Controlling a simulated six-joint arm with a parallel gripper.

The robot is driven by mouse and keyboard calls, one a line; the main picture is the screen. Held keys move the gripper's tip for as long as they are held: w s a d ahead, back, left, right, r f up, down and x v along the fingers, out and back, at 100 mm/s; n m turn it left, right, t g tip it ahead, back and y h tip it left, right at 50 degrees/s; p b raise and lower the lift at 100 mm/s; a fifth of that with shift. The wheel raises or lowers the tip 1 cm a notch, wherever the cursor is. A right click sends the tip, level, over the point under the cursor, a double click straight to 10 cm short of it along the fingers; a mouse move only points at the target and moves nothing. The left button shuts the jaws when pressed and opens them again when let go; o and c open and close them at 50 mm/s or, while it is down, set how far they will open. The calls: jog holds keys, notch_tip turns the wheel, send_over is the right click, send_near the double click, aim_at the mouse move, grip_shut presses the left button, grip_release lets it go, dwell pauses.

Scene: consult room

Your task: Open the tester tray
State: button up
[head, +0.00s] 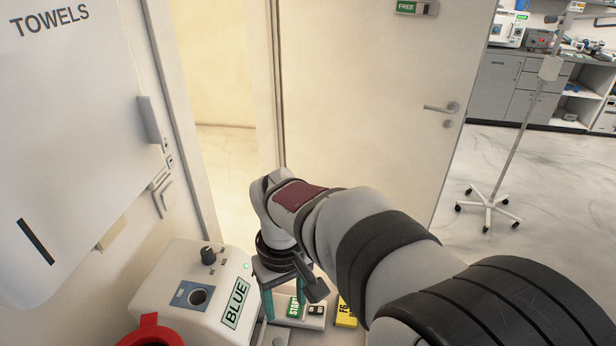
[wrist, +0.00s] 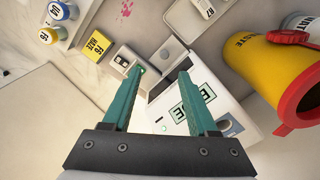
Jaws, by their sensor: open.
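The tester appears to be the white box labelled BLUE (head: 195,290), with a black knob, a round hole and a small green light. It also shows in the wrist view (wrist: 190,84). A pale flat piece with a round mark (wrist: 167,54) sticks out of its far side there; I cannot tell for sure whether it is the tray or how far out it is. My gripper (head: 283,302) points down just right of the box in the head view. In the wrist view my gripper (wrist: 160,71) is open, its teal fingers apart with nothing held between them.
A small START button box (head: 301,312) and a yellow labelled block (head: 346,312) stand to the right. A yellow waste container with a red rim (wrist: 272,65) is close beside the tester. A towel dispenser (head: 70,130) hangs at left. A door (head: 380,80) stands behind.

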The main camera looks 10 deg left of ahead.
aim_at(278, 342)
jog(key=shift+n, duration=0.7)
jog(key=a+f, duration=0.1)
jog(key=f, duration=1)
jog(key=w+a+f, duration=0.1)
jog(key=f, duration=0.5)
jog(key=shift+a+f, duration=0.1)
jog(key=shift+a, duration=0.25)
grip_shut()
